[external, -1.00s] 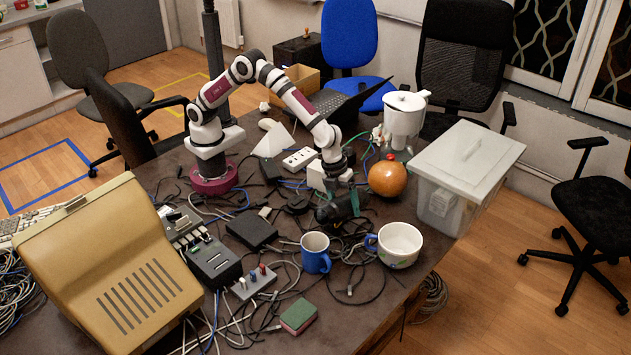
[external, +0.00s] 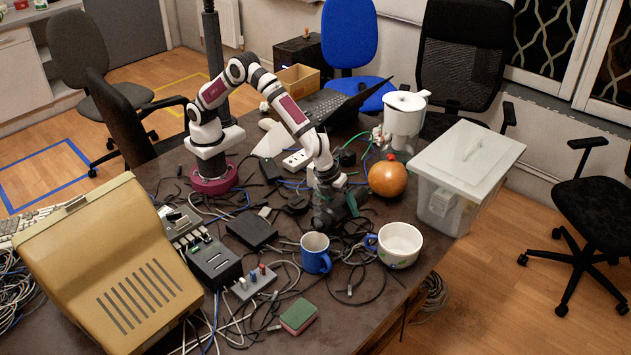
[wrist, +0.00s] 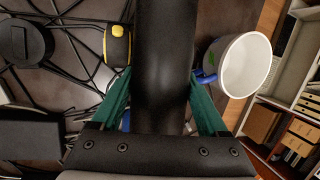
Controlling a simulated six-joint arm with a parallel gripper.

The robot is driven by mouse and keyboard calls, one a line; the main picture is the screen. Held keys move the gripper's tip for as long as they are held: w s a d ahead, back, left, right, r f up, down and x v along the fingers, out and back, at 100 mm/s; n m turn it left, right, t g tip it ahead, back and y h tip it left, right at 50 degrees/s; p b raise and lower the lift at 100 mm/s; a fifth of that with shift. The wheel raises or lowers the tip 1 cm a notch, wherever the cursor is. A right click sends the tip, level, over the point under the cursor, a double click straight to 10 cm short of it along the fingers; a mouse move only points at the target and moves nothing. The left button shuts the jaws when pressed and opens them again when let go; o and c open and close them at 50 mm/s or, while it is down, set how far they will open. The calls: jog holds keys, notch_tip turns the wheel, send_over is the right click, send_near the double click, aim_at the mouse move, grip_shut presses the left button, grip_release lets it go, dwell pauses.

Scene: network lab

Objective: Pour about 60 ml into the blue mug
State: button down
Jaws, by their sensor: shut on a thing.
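The blue mug (external: 316,258) stands upright at the front of the table, left of a white mug with a blue handle (external: 401,245). My gripper (external: 340,206) is just behind the blue mug, above the cables. In the wrist view, its green fingers (wrist: 162,95) are shut on a dark cylindrical container (wrist: 163,45). The container hides most of what lies beyond it, with only bits of blue showing near the fingers. The container's mouth and contents cannot be seen. I see no liquid stream.
The white mug is close on the right (wrist: 246,66). An orange round object (external: 387,179), a white pitcher (external: 404,117) and a lidded plastic box (external: 462,165) stand behind it. Cables, a black box (external: 251,232) and a sponge (external: 298,317) crowd the front and left.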

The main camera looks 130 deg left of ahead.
aim_at(340, 202)
jog(key=shift+a+r+y, duration=0.1)
jog(key=shift+a+y, duration=0.2)
jog(key=shift+a, duration=0.05)
dwell(1.6)
jog(key=a+h, duration=0.1)
jog(key=h, duration=0.1)
jog(key=shift+a+h, duration=0.3)
jog(key=shift+d+h, duration=0.45)
jog(key=shift+h, duration=0.25)
jog(key=shift+n, duration=0.3)
dwell(0.8)
jog(key=shift+d+r+t+h, duration=0.25)
jog(key=shift+r+t+h, duration=0.05)
jog(key=shift+h, duration=0.6)
jog(key=shift+d+r+h, duration=0.3)
jog(key=shift+r+h, duration=0.25)
jog(key=shift+r, duration=0.1)
jog(key=shift+d+r+h, duration=0.3)
jog(key=shift+r+h, duration=0.25)
jog(key=shift+r, duration=0.05)
jog(key=shift+d+r+n+h, duration=0.1)
jog(key=shift+d+n+h, duration=0.15)
jog(key=shift+h, duration=0.55)
jog(key=h, duration=0.3)
jog(key=shift+w+r+n+t, duration=0.1)
jog(key=shift+r+n+t, duration=0.15)
jog(key=shift+t, duration=0.15)
jog(key=h, duration=0.3)
jog(key=shift+d+n+t+h, duration=0.3)
jog(key=shift+h, duration=0.1)
